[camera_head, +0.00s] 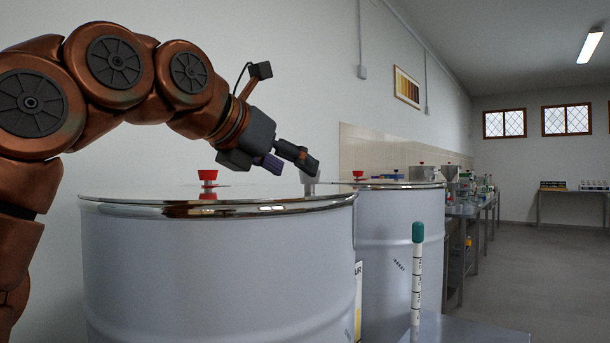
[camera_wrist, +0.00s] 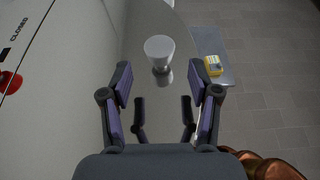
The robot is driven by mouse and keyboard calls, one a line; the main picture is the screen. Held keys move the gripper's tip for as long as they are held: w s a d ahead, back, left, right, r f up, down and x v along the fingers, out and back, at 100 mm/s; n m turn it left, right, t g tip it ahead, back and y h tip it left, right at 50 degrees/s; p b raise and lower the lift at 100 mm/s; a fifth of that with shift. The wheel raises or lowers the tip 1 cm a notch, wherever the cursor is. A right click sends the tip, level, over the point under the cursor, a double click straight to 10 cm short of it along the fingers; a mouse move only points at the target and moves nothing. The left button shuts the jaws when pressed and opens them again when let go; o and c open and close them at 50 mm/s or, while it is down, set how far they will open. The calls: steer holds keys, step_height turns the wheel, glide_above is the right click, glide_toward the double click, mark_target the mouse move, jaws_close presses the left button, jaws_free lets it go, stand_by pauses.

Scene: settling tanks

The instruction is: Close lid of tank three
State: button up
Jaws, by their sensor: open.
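A large white tank (camera_head: 215,270) stands close in front in the head view, with a shiny metal rim and a low, nearly edge-on top (camera_head: 270,207). A red knob (camera_head: 207,178) stands on that top. My gripper (camera_head: 292,163) is open and empty above the right side of the top. A pale grey knob (camera_head: 308,183) is close below its fingertips. In the wrist view this knob (camera_wrist: 160,48) stands on a shiny surface, ahead of and centred between my open fingers (camera_wrist: 160,85). A pale surface marked "CLOSED" (camera_wrist: 19,29) and a red knob (camera_wrist: 9,82) lie at left.
A second white tank (camera_head: 395,250) stands behind; a label ending "UR" (camera_head: 358,275) shows at the gap. A green-capped graduated stick (camera_head: 417,280) rises at front right. A yellow device (camera_wrist: 213,65) lies on a grey table (camera_wrist: 208,43). Open floor (camera_head: 545,270) extends right.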

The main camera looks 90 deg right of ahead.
mark_target(264, 197)
steer(key=shift+v, duration=3.05)
steer(key=shift+s, duration=0.15)
